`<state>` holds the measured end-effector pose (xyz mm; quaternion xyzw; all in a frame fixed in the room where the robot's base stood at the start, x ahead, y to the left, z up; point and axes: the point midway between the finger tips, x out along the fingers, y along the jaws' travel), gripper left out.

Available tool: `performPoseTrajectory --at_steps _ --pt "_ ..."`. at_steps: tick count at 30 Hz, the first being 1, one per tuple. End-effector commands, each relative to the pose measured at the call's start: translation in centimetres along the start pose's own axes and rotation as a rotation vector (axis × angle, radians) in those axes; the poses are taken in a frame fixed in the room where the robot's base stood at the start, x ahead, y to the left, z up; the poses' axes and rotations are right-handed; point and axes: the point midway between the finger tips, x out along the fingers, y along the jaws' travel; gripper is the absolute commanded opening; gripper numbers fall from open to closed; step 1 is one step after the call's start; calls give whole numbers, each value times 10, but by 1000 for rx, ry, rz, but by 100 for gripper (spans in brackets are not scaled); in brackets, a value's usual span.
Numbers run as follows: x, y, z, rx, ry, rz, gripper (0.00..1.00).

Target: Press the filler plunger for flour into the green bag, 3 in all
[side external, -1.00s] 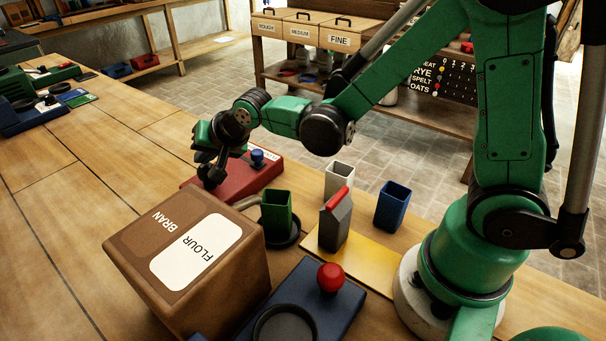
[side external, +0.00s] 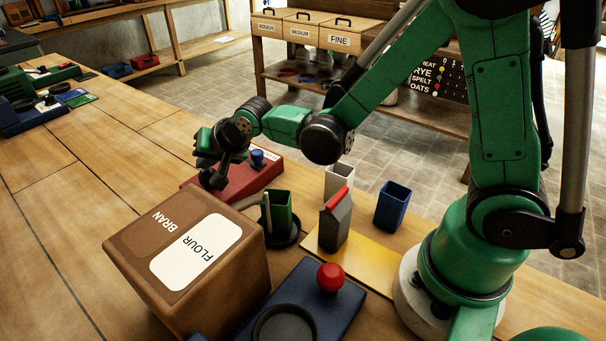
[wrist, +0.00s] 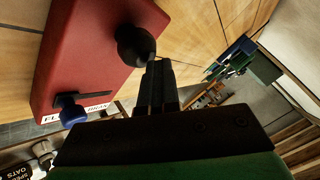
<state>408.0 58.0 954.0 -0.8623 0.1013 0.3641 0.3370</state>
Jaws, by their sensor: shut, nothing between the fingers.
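The red filler (side external: 265,175) stands behind the brown box, with a blue knob (side external: 257,158) on top. In the wrist view the red filler (wrist: 85,50) shows a black round plunger knob (wrist: 135,42), the blue knob (wrist: 72,112) and a partly hidden label. My gripper (side external: 212,182) is shut and empty, pointing down at the filler's left end; its fingers (wrist: 157,80) meet or overlap the black knob, contact unclear. The green bag (side external: 278,216) stands open and upright on a dark round plate under the spout. A thin pale streak shows at its mouth.
A brown box (side external: 240,275) has BRAN and a white FLOUR panel on top. A grey bag with red top (side external: 335,222), white bag (side external: 340,177) and blue bag (side external: 389,205) stand right of the green bag. A red knob (side external: 330,277) rises from a blue base in front.

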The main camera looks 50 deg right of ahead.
Motion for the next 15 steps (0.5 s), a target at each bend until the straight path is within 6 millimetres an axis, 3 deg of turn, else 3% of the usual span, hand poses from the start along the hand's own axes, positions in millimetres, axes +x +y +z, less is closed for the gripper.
performPoseTrajectory --at_steps 15 --pt "-6 -4 -4 0 -2 1 0"
